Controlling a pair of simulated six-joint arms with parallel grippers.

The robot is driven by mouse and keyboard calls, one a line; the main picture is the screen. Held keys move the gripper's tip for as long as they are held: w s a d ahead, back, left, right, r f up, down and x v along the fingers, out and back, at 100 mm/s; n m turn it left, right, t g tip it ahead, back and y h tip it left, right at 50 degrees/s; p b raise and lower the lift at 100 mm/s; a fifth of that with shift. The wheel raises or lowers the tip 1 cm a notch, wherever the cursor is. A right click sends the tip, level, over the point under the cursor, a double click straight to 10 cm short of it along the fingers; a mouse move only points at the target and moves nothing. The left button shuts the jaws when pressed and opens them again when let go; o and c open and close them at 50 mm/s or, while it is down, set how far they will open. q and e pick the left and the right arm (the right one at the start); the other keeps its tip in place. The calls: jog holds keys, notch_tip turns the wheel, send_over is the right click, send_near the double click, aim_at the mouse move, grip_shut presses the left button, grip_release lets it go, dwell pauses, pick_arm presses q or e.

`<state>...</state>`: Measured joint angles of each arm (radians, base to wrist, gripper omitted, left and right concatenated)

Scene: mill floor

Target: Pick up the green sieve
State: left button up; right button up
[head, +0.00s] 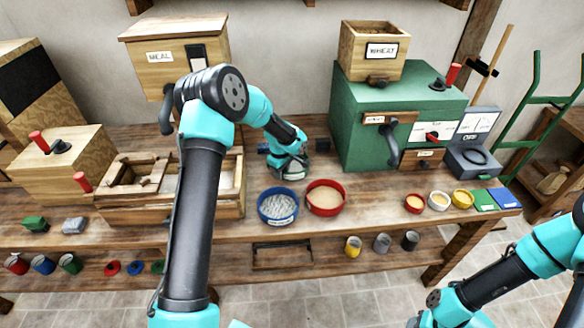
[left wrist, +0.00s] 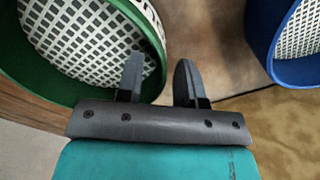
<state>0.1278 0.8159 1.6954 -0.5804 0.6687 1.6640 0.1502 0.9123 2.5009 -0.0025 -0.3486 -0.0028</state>
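The green sieve (left wrist: 158,88) has a green rim and a pale mesh, and fills the upper left of the left wrist view. In the head view it is mostly hidden behind my left gripper (head: 289,172). In the left wrist view my left gripper (left wrist: 158,62) is open, its two dark fingers apart. The left finger overlaps the sieve's mesh and the right finger is outside the rim, so the rim shows between them. I cannot tell whether either finger touches it. My right gripper is out of view; only part of that arm shows at the lower right.
A blue sieve (head: 278,218) and a red sieve (head: 325,210) stand close in front on the bench; the blue one also shows in the left wrist view (left wrist: 292,70). The green mill (head: 350,125) stands right, a wooden trough (head: 225,206) left. Small bowls (head: 438,201) are further right.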

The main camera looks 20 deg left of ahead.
pick_arm(q)
grip_shut()
dwell(0.3)
jog(key=shift+r, duration=0.1)
notch_tip(320, 180, up, 10)
jog(key=shift+f, duration=0.1)
dwell(0.7)
dwell(0.4)
